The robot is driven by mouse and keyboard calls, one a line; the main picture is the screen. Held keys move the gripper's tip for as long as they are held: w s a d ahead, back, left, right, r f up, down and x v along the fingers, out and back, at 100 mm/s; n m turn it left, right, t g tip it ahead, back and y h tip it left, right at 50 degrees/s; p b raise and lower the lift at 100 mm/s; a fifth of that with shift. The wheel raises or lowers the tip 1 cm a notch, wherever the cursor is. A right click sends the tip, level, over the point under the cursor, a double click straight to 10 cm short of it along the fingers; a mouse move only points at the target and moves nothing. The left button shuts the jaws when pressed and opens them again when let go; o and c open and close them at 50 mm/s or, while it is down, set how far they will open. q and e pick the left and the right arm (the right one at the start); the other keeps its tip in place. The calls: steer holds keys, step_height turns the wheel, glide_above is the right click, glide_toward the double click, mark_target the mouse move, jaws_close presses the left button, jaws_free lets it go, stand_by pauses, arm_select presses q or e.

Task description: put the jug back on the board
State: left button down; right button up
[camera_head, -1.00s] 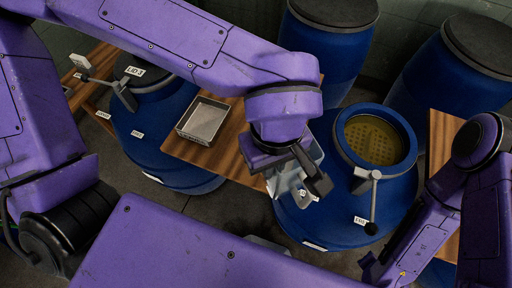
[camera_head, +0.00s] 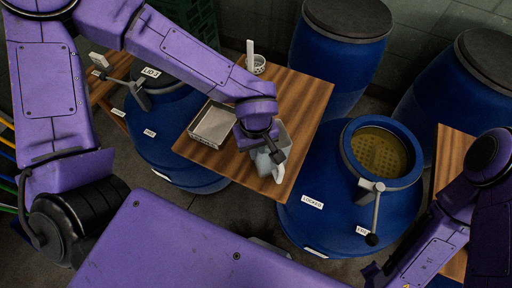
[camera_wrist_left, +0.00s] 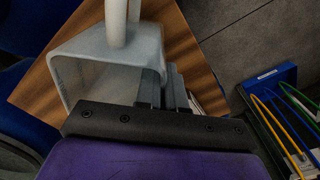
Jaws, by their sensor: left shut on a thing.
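My left gripper (camera_head: 270,148) is shut on the pale grey jug (camera_head: 287,136) and holds it over the front right part of the striped wooden board (camera_head: 310,92). In the left wrist view, the jug (camera_wrist_left: 82,78) is held at my dark gripper (camera_wrist_left: 160,100), with the wood behind it. I cannot tell whether the jug's base touches the board. My gripper partly hides the jug. My right arm shows at the right, but its gripper is outside the picture.
A shallow metal tray (camera_head: 213,124) and a small pot (camera_head: 257,66) with a white upright handle stand on the board. A blue drum (camera_head: 335,215) with an open round hatch and lever is to the right. Another drum (camera_head: 150,140) is to the left. The board's back right is clear.

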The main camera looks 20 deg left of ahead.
arm_select(q)
steer(key=shift+f, duration=0.1)
steer(key=c, duration=1.2)
jaws_free()
steer(key=shift+c, duration=0.2)
step_height(320, 180, up, 12)
steer(key=shift+r, duration=0.2)
